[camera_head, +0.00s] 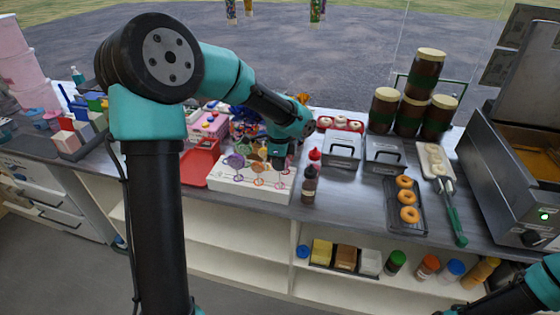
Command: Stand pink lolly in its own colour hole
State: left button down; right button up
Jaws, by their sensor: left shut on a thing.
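A white lolly stand (228,188) with coloured rings around its holes sits on the counter, left of centre. A purple lolly (236,160) stands at its left side, and an orange-yellow lolly (262,152) stands near its back. My left gripper (278,163) points down over the back right part of the stand. It is shut on what seems to be the pink lolly, but the gripper and its small size in the picture hide it mostly. I cannot tell whether its stick touches a hole. My right arm shows at the lower right corner, its gripper out of view.
A red tray (197,165) lies left of the stand. Beyond are metal bins (341,149), a doughnut rack (422,212) and stacked jars (408,114). The counter's front edge runs just before the stand.

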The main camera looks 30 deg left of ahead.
pick_arm(q)
jog(key=shift+f, duration=0.1)
jog(key=shift+f, duration=1.05)
jog(key=shift+c, duration=2.1)
grip_release()
jog(key=shift+r, duration=0.1)
jog(key=shift+r, duration=4.45)
